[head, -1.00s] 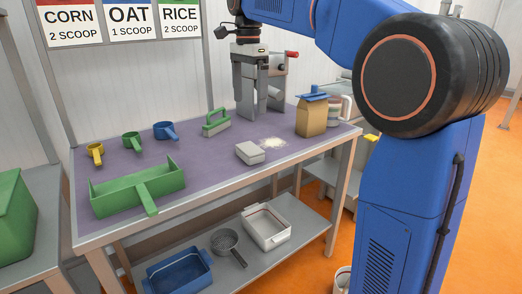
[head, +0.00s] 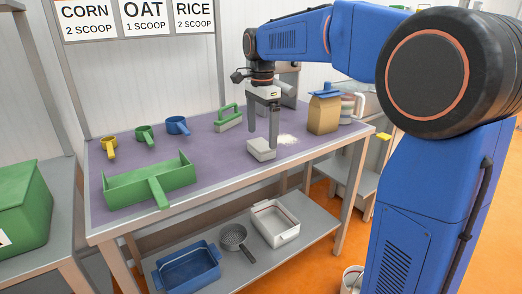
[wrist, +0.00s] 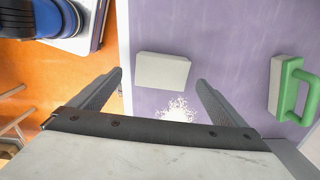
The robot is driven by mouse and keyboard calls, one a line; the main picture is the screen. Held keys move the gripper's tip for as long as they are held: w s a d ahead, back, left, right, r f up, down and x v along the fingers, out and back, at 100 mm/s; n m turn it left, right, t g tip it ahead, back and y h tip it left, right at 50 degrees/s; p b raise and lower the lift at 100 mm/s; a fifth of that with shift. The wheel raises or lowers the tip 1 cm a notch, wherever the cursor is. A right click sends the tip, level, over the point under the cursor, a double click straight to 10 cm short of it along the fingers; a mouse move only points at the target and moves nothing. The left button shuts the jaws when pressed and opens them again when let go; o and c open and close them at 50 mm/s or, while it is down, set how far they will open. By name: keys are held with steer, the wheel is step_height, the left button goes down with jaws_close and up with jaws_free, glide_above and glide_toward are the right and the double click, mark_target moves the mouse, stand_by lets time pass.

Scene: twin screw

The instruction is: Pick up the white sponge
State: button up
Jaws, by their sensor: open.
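The white sponge (head: 261,150) is a pale block lying flat on the purple top of the table near its front edge. It also shows in the wrist view (wrist: 162,70), beyond and between the fingertips. My gripper (head: 262,136) is open and points down over the sponge. In the wrist view its two fingers (wrist: 160,79) stand wide apart, one on each side of the sponge's line, with nothing held. In the head view the fingers overlap the sponge's back edge, so I cannot tell the exact gap.
White powder (head: 287,139) lies just right of the sponge. A green tray (head: 150,182) and coloured scoops (head: 177,125) are on the left. A paper bag (head: 323,113) stands at the right. The table between tray and sponge is clear.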

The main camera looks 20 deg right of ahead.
mark_target(261, 144)
steer(key=shift+w+f, duration=0.15)
steer(key=shift+f, duration=2.45)
steer(key=c, duration=1.1)
